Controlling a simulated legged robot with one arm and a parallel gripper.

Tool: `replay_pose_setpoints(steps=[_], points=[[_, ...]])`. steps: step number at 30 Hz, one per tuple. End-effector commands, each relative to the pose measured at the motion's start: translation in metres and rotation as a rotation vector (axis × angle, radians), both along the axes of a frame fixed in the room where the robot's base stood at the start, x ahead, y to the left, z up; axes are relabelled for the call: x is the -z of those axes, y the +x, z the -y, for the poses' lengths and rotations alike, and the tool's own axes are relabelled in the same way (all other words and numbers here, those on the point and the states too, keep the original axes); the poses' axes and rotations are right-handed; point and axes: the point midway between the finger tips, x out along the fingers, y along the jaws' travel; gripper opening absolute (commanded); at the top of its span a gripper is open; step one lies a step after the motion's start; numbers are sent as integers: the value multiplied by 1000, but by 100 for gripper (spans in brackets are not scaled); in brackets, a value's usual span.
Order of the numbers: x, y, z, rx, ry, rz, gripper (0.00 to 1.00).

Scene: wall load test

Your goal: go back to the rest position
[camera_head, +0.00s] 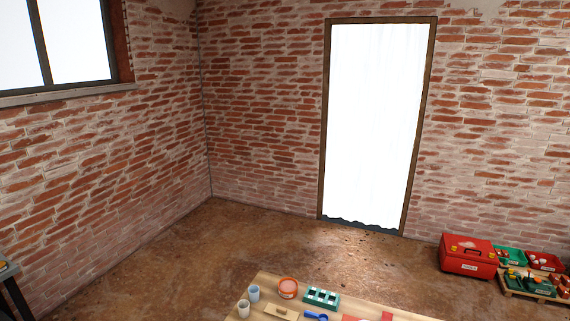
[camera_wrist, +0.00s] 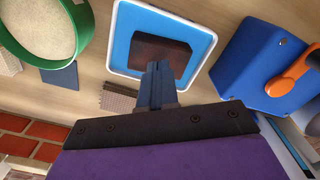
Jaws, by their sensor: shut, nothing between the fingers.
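My gripper (camera_wrist: 157,72) shows in the wrist view, its dark fingers together with nothing between them. The fingertips appear in front of a brown block (camera_wrist: 172,48), which lies on a blue tray with a white rim (camera_wrist: 206,50). I cannot tell how far the fingertips are from the block. My gripper does not show in the head view.
The head view shows a wooden table (camera_head: 262,284) with small items, a red toolbox (camera_head: 467,258), and open floor.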

Motion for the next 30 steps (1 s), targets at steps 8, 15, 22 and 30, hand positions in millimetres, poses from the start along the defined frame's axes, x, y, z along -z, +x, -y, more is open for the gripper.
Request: replay_pose_setpoints(steps=[8, 15, 22, 30], points=[[1, 0, 0, 0, 0, 0, 0], [5, 0, 0, 0, 0, 0, 0], [8, 0, 0, 0, 0, 0, 0], [11, 0, 0, 0, 0, 0, 0]])
